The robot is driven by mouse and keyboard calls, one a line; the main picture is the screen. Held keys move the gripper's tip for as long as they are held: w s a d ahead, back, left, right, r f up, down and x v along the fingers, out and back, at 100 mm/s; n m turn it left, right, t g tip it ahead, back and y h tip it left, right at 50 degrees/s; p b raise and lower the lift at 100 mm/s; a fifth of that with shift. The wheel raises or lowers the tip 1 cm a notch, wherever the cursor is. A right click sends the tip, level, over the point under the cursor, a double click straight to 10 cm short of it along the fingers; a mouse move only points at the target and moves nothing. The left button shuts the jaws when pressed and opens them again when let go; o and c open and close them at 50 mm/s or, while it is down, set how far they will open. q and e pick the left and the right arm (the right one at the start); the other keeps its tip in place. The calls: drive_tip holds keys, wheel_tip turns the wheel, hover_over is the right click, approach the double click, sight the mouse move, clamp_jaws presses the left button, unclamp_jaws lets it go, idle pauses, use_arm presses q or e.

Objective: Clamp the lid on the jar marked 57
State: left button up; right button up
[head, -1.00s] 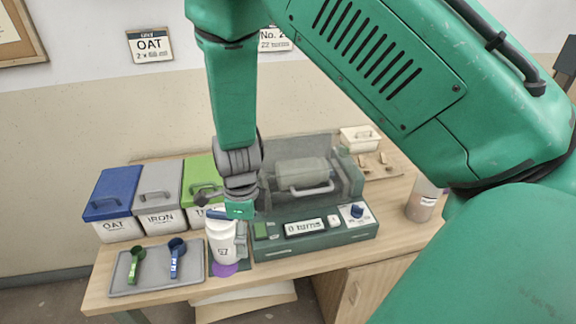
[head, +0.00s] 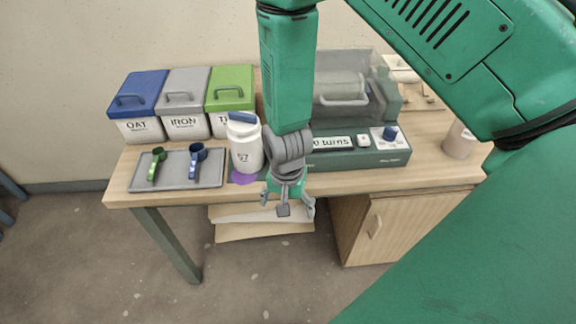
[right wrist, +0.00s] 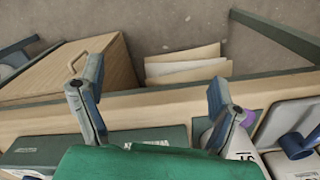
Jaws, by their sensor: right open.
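The jar marked 57 (head: 246,152) stands upright at the front of the bench. It is white, with a white lid on top and a blue bar (head: 242,117) across the lid. I cannot tell whether the bar is clamped down. My right gripper (head: 287,207) is open and empty, pointing down in front of the bench edge, to the right of the jar and apart from it. In the right wrist view its fingers (right wrist: 156,80) are spread, and part of the jar (right wrist: 243,143) shows beyond the right one. My left gripper is in neither view.
A purple patch (head: 243,178) lies by the jar's base. A grey tray (head: 212,181) with green and blue scoops is to its left. Lidded buckets (head: 140,130) stand behind, and a green machine (head: 345,158) is to the right. Another jar (head: 459,143) stands farther right.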

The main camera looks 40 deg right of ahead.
drive_tip(key=s+a+f+n+b, duration=0.2)
drive_tip(key=s+f+n+b, duration=0.1)
drive_tip(key=f+n, duration=0.5)
drive_tip(key=shift+f+n+b, duration=0.3)
drive_tip(key=shift+n+b, duration=0.5)
drive_tip(key=s+d+f+n, duration=0.1)
drive_tip(key=s+d, duration=0.1)
drive_tip(key=s, duration=0.5)
drive_tip(key=s+d+f, duration=0.2)
drive_tip(key=s+d, duration=0.1)
drive_tip(key=s, duration=0.4)
drive_tip(key=shift+f+n+t+b, duration=0.15)
drive_tip(key=shift+n+t+b, duration=0.15)
drive_tip(key=shift+n+b, duration=0.1)
drive_tip(key=shift+s+a, duration=0.1)
